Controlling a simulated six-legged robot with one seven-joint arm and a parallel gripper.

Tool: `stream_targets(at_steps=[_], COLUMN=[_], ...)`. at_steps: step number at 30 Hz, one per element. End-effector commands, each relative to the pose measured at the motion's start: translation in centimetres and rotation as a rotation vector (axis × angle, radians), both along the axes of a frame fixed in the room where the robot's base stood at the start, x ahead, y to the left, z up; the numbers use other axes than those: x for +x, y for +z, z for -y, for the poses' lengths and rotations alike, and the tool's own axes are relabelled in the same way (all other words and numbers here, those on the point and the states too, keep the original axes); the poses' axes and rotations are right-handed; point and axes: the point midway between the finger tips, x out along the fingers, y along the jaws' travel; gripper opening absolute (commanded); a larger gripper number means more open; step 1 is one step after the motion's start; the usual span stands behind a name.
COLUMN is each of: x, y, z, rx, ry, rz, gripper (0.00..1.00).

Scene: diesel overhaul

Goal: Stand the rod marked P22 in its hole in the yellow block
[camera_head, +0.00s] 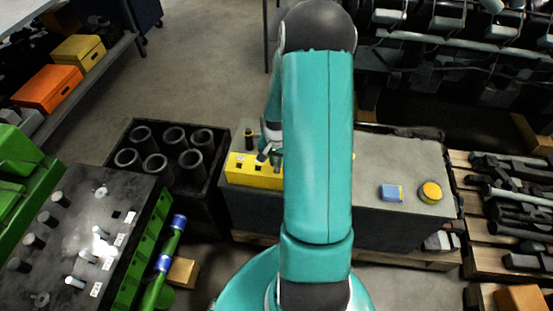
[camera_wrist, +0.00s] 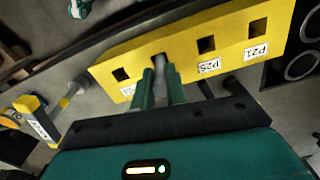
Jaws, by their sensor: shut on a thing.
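The yellow block (camera_head: 240,171) sits at the left end of the grey bench. In the wrist view the yellow block (camera_wrist: 230,32) shows a row of square holes with white labels; one reads P21, and another is partly hidden by a finger. My gripper (camera_wrist: 160,88) is shut on a grey rod (camera_wrist: 161,72), with a finger on each side. The rod overlaps one hole between the outer ones; I cannot tell whether its end is inside. The rod's marking is not visible. In the head view my gripper (camera_head: 273,156) is at the block, mostly hidden by my arm.
A blue block (camera_head: 391,192) and a yellow round piece (camera_head: 430,191) lie on the bench's right side. A dark crate (camera_head: 190,205) with several hollow cylinders stands left of the bench. A black-topped green cabinet (camera_head: 75,215) holds several rods. The bench middle is partly hidden by my arm.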

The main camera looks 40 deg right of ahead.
Motion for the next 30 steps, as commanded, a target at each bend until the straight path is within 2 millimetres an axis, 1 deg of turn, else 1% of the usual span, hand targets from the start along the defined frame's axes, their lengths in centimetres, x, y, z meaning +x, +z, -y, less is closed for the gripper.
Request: stream_targets(at_steps=[6, 7, 10, 11, 19, 23, 26, 30], x=[0.0, 0.0, 0.0, 0.0, 0.0, 0.0, 0.0, 0.1], y=[0.0, 0.0, 0.0, 0.0, 0.0, 0.7, 2.1, 5.0], z=[0.0, 0.0, 0.0, 0.0, 0.0, 0.0, 0.1, 0.1], rx=[0.0, 0.0, 0.0, 0.0, 0.0, -0.001, -0.003, -0.004], ry=[0.0, 0.0, 0.0, 0.0, 0.0, -0.001, 0.001, 0.0], rz=[0.0, 0.0, 0.0, 0.0, 0.0, 0.001, 0.002, 0.003], gripper=[0.0, 0.16, 0.36, 0.39, 0.39, 0.39, 0.39, 0.39])
